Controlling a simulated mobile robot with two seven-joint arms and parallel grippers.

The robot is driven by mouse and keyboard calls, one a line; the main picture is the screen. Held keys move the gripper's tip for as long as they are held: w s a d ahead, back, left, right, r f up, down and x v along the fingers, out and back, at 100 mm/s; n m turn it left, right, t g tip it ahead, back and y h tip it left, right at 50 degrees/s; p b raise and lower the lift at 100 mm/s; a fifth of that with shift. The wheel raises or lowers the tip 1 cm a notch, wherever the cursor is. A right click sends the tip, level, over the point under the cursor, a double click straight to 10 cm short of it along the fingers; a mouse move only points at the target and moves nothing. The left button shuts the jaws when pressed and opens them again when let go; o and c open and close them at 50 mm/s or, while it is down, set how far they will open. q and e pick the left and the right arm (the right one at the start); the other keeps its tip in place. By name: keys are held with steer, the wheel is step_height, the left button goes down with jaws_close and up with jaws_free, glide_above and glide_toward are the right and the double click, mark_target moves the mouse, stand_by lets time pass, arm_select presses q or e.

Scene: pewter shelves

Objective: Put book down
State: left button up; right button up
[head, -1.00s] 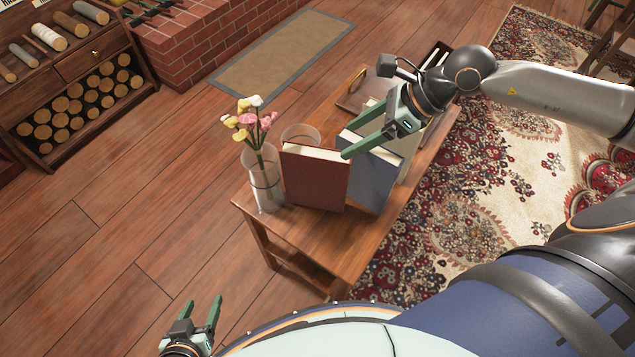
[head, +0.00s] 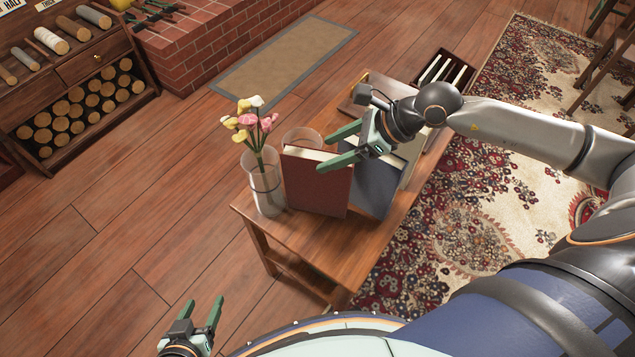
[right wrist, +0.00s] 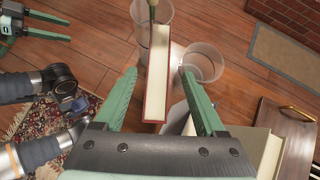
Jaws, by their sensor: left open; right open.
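A red book (head: 316,184) stands upright near the left end of a wooden table (head: 291,235). In the right wrist view its page edge and red cover (right wrist: 157,80) show between the two open fingers. A blue-grey book (head: 377,187) leans beside it on the right. My right gripper (head: 334,150) is open above the red book's top edge, its fingers on either side as seen from the wrist; I cannot tell whether they touch it. My left gripper (head: 204,311) is open and empty over the floor at the lower left, away from the table.
A glass vase with flowers (head: 264,185) stands close left of the red book, and a clear glass (head: 301,138) stands behind it. More books lie further right on the table. A patterned rug (head: 470,235) lies right of the table.

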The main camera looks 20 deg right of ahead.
mark_target(317, 162)
steer(key=shift+s+d+f+x, duration=0.1)
steer(key=shift+x, duration=0.75)
steer(key=shift+s+d+f+x, duration=0.1)
steer(key=shift+f+x, duration=0.05)
steer(key=shift+x, duration=0.75)
steer(key=shift+s+f+x, duration=0.1)
steer(key=shift+x, duration=0.75)
jaws_close()
steer(key=shift+r, duration=0.1)
